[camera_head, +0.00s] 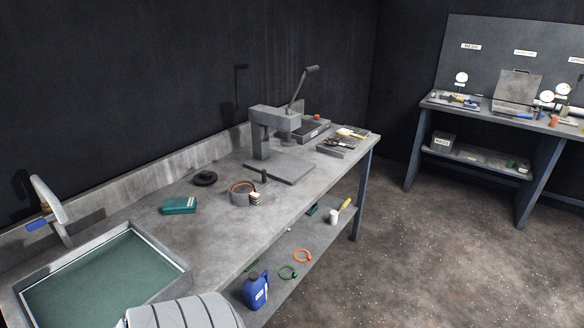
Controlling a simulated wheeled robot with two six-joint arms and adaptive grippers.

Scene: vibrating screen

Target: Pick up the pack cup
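A small round grey cup (241,195) with a reddish-brown ring at its rim stands on the long grey workbench (215,226), in front of the press. It looks most like the pack cup, but no label on it can be read. A small light-coloured stack with red (255,198) is against its right side. The cup's inside is mostly hidden.
A lever press (265,135) stands behind the cup. A black ring (204,178) and a teal box (180,205) lie to the left, with a sunken green-bottomed basin (100,272) nearer. A blue jug (255,290) is on the lower shelf. Floor at right is open.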

